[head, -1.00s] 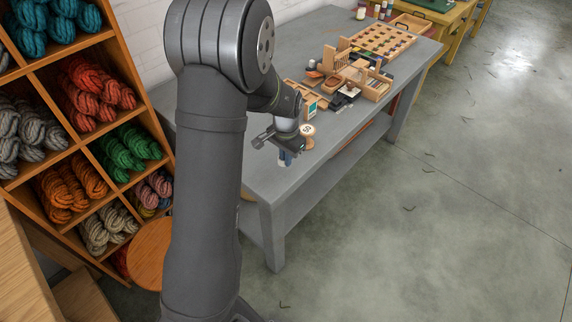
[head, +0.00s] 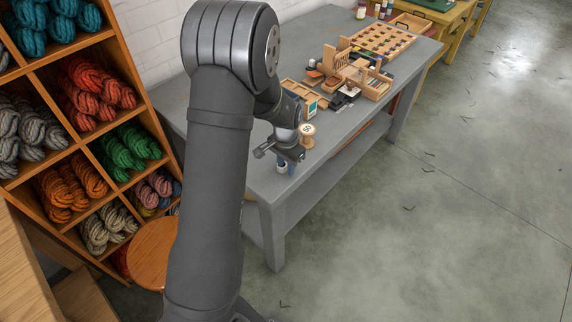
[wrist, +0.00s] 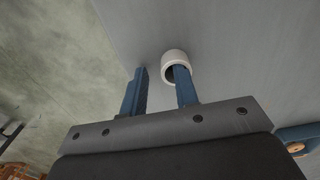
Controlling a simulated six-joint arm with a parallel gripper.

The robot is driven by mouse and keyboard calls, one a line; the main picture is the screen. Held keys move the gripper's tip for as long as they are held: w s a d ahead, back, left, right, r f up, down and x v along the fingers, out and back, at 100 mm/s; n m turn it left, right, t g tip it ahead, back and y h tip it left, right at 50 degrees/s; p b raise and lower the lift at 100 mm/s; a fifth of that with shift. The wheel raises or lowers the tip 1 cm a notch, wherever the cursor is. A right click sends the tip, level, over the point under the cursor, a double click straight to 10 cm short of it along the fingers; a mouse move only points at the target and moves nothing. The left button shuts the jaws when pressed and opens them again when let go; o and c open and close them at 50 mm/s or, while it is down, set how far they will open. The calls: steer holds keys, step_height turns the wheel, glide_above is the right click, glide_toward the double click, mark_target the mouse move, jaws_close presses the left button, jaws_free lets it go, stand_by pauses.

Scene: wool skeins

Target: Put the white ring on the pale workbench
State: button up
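The white ring (wrist: 172,57) shows in the wrist view over the grey table top (wrist: 235,60), its dark opening facing me. My gripper (wrist: 161,72) is open, with two blue fingers. The right fingertip overlaps the ring's opening; I cannot tell whether it is inside or in front. The left finger stands apart from the ring's left side. In the head view my gripper (head: 286,167) points down over the near end of the grey table (head: 285,190); I cannot make out the ring there. A yellowish wooden bench (head: 449,30) stands at the back right.
A wooden spool (head: 307,131) stands close behind my gripper. Wooden trays and boxes (head: 360,75) fill the table's far part. A shelf of wool skeins (head: 75,140), a round stool (head: 150,255) and a wooden surface (head: 20,265) are at left. The floor at right is open.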

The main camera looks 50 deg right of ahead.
steer(key=shift+r, duration=0.1)
step_height(320, 180, up, 16)
steer(key=shift+d, duration=0.4)
steer(key=shift+o, duration=0.4)
steer(key=shift+r, duration=0.35)
steer(key=o, duration=0.5)
steer(key=shift+r, duration=0.25)
steer(key=w+a+h, duration=0.1)
steer(key=a+h, duration=0.1)
steer(key=a, duration=0.2)
steer(key=f, duration=0.3)
steer(key=d+f, duration=0.1)
steer(key=f, duration=0.7)
steer(key=shift+w+d+f, duration=0.2)
steer(key=shift+f, duration=0.05)
steer(key=shift+w+d+f, duration=0.1)
steer(key=shift+d+f, duration=0.15)
steer(key=shift+f, duration=0.7)
steer(key=shift+w+d+f, duration=0.1)
steer(key=shift+d+f, duration=0.2)
steer(key=shift+f, duration=0.6)
steer(key=shift+d+f, duration=0.25)
steer(key=shift+f, duration=0.7)
